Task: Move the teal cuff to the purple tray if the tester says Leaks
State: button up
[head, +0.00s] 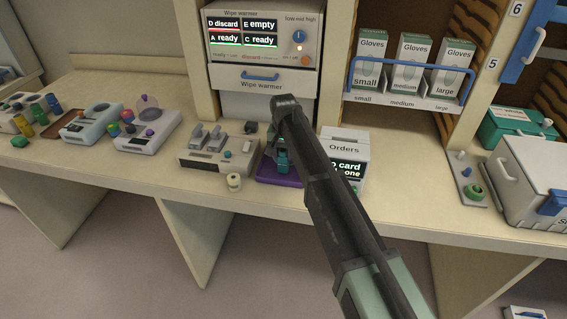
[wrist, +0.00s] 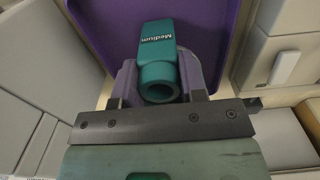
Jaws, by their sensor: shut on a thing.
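The teal cuff (wrist: 158,52), marked "Medium", sits between the two fingers of my gripper (wrist: 160,78), which is shut on it. The purple tray (wrist: 213,22) lies under and around the cuff in the wrist view. In the head view the teal cuff (head: 283,160) shows low over the purple tray (head: 275,179), partly behind my arm. I cannot tell whether the cuff touches the tray floor. No readout saying "Leaks" is legible in these frames.
The Orders box (head: 345,149) is close on the right. The wipe warmer (head: 262,42) is above, behind. Glove boxes (head: 411,64) stand on the right shelf.

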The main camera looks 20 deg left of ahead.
jog(key=shift+f+p, duration=0.1)
jog(key=shift+p, duration=0.2)
jog(key=shift+f, duration=0.25)
jog(key=o, duration=1)
jog(key=shift+r, duration=0.1)
jog(key=shift+o, duration=0.2)
jog(key=shift+r, duration=0.1)
notch_tip(320, 180, up, 12)
jog(key=p, duration=1.2)
